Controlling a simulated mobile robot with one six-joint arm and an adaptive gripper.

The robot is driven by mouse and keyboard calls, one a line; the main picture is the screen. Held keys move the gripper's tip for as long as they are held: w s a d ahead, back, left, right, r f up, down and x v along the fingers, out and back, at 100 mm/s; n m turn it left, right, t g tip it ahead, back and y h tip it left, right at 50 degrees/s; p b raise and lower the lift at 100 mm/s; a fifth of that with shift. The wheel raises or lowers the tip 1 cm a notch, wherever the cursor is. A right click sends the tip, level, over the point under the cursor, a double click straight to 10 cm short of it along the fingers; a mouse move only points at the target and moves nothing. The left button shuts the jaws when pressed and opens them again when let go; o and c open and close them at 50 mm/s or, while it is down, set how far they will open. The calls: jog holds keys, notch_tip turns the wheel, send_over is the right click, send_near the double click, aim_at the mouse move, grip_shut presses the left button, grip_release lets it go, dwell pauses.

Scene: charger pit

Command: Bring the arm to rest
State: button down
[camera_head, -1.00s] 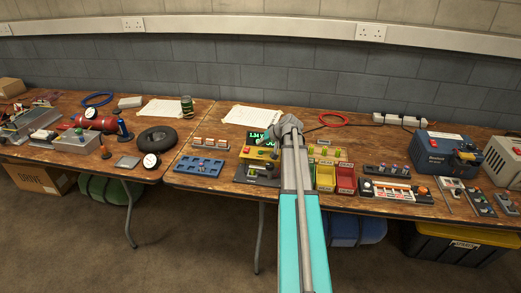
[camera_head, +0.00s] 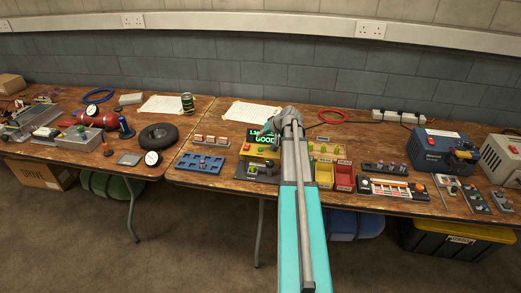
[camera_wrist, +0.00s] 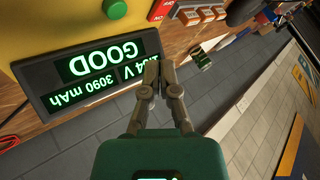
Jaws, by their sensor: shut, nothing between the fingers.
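My arm reaches out over the right-hand bench in the head view, its end near the yellow charger unit (camera_head: 258,155). My gripper (camera_wrist: 160,65) shows in the wrist view with its fingertips together and nothing between them. It is in front of the charger's dark display (camera_wrist: 95,75), which appears upside down and reads GOOD, 3090 mAh and a voltage partly hidden by a finger. The green display text also shows in the head view (camera_head: 258,138). In the head view the gripper fingers are hidden behind my arm.
A blue tray (camera_head: 201,164) lies left of the charger. Red (camera_head: 345,176) and yellow bins stand to the right. A blue power unit (camera_head: 440,150) and a white power strip (camera_head: 398,117) are farther right. A tyre (camera_head: 158,136) and red cylinder (camera_head: 92,119) lie on the left bench.

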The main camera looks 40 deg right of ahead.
dwell(0.4)
jog(key=s+a+n+g+p, duration=0.3)
jog(key=a+g+p, duration=0.1)
jog(key=a, duration=2)
jog(key=s+a+r+n+g+h+p, duration=0.1)
jog(key=s+a+r+g+p, duration=0.1)
jog(key=s+a, duration=0.4)
jog(key=s+a+r+n+g+h+p, duration=0.1)
jog(key=s+a+g+p, duration=0.1)
jog(key=s+a, duration=0.5)
jog(key=a+p, duration=0.1)
jog(key=a, duration=0.5)
jog(key=shift+s+a+r+n+g+h, duration=0.2)
jog(key=shift+s+r+n+g+h, duration=0.1)
jog(key=shift+r+n+g, duration=0.1)
jog(key=c, duration=1.4)
grip_release()
